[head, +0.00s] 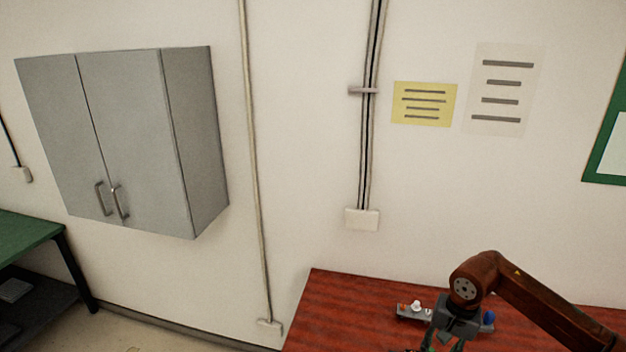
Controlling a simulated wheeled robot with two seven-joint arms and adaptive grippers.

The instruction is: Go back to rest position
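My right arm comes in from the right over a red wood table (345,305). My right gripper (443,343) points down near the bottom edge of the head view. Its fingers are partly cut off by the frame, so I cannot tell if it is open or shut, or if it holds anything. My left gripper is not in view.
A small grey item (408,314) with white and red parts lies on the table beside my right gripper, partly hidden by it. A blue piece (488,318) shows to the right. A grey wall cabinet (140,140) and a green bench (28,238) are at the left.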

